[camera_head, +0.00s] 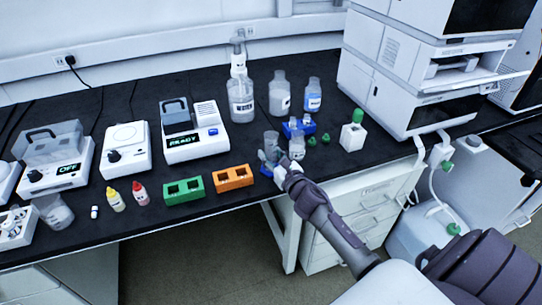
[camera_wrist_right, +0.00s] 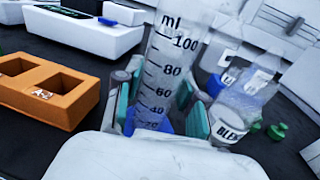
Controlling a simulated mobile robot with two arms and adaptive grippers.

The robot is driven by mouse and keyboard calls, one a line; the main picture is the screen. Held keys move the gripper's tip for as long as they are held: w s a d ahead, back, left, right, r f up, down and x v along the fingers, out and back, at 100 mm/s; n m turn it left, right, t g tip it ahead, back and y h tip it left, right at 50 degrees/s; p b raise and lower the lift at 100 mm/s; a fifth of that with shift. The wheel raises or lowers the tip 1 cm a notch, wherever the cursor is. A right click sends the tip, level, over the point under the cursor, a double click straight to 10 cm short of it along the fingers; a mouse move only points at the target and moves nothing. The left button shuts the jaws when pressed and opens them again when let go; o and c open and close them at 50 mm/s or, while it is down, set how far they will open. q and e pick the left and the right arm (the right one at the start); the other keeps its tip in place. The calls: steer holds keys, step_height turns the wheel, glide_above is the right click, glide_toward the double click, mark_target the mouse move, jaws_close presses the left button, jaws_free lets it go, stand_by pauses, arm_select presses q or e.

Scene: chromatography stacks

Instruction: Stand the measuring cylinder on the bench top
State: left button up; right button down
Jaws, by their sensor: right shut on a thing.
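The measuring cylinder (camera_head: 271,139) is clear, with a blue base and black marks up to 100 ml. My right gripper (camera_head: 274,158) is shut on it near the front edge of the black bench top (camera_head: 227,154). In the right wrist view the cylinder (camera_wrist_right: 176,55) stands between the teal finger pads of my right gripper (camera_wrist_right: 162,113), close to upright with a slight lean. Its blue base is partly hidden by the gripper. I cannot tell whether the base touches the bench. My left gripper is not in view.
A clear labelled container (camera_head: 297,147) stands just right of the cylinder, with a blue item (camera_head: 308,126) behind it. An orange rack (camera_head: 234,177) and a green rack (camera_head: 184,190) lie to the left.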

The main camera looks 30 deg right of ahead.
steer(key=shift+r, duration=0.1)
steer(key=c, duration=0.7)
jaws_free()
steer(key=shift+r, duration=0.1)
steer(key=s+b, duration=0.1)
steer(key=s, duration=1.1)
steer(key=shift+a, duration=0.45)
